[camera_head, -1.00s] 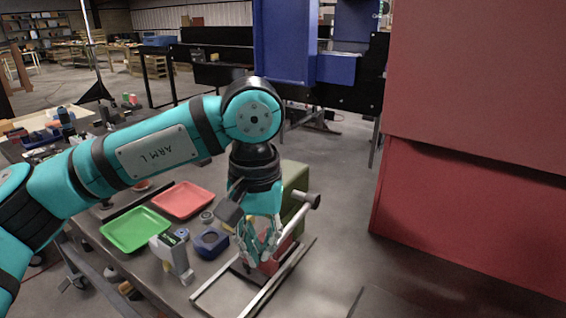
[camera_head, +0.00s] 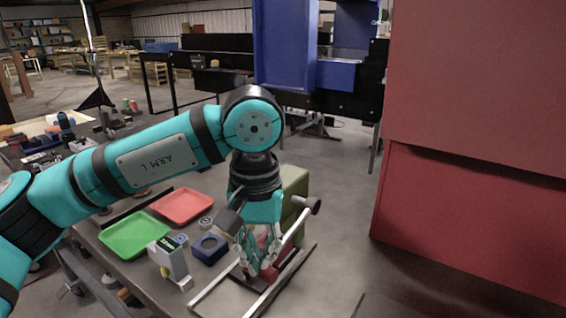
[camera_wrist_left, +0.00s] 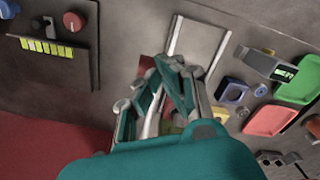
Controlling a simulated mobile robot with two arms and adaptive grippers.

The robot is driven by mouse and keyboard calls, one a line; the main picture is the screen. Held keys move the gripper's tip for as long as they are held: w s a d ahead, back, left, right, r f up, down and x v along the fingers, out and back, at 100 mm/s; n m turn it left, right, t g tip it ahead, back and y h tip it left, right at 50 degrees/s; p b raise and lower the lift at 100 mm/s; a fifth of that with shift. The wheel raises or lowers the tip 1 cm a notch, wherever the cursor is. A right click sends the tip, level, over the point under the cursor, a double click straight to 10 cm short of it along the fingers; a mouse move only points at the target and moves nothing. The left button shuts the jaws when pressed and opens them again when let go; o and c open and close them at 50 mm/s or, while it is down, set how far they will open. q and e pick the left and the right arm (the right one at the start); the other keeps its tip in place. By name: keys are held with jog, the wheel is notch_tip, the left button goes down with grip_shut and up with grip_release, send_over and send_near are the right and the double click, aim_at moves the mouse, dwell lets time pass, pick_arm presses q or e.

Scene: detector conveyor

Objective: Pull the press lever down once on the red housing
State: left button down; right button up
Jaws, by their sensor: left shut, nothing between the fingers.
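The press stands at the table's near end, with a green body (camera_head: 295,185), a pale metal base frame (camera_head: 285,280) and a red housing (camera_head: 269,274) low between the rails. Its lever (camera_head: 297,222) is a slanting pale bar with a dark round end (camera_head: 313,204) at upper right. My left gripper (camera_head: 260,268) points down in front of the press, shut and empty, its fingers overlapping the red housing. In the left wrist view its fingers (camera_wrist_left: 160,75) hide most of the press; a sliver of red (camera_wrist_left: 146,64) shows beside them. I cannot tell whether they touch the lever. My right gripper is not in view.
Left of the press are a small grey device with a display (camera_head: 170,262), a blue block (camera_head: 209,248), a green tray (camera_head: 135,236) and a red tray (camera_head: 182,207). A large red cabinet (camera_head: 470,220) stands at right. Floor is open between.

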pick_arm(q)
jog(key=shift+f, duration=0.45)
dwell(0.8)
jog(key=shift+s+r+p, duration=0.1)
jog(key=shift+r+p, duration=1.15)
jog(key=shift+r, duration=1.15)
jog(key=w+d+r+p, duration=0.1)
jog(key=w+r+p, duration=0.1)
jog(key=r+p, duration=0.5)
jog(key=w+d+r+p, duration=0.2)
jog(key=w+r+p, duration=0.1)
jog(key=r+p, duration=0.5)
jog(key=shift+r, duration=0.75)
jog(key=shift+d, duration=0.15)
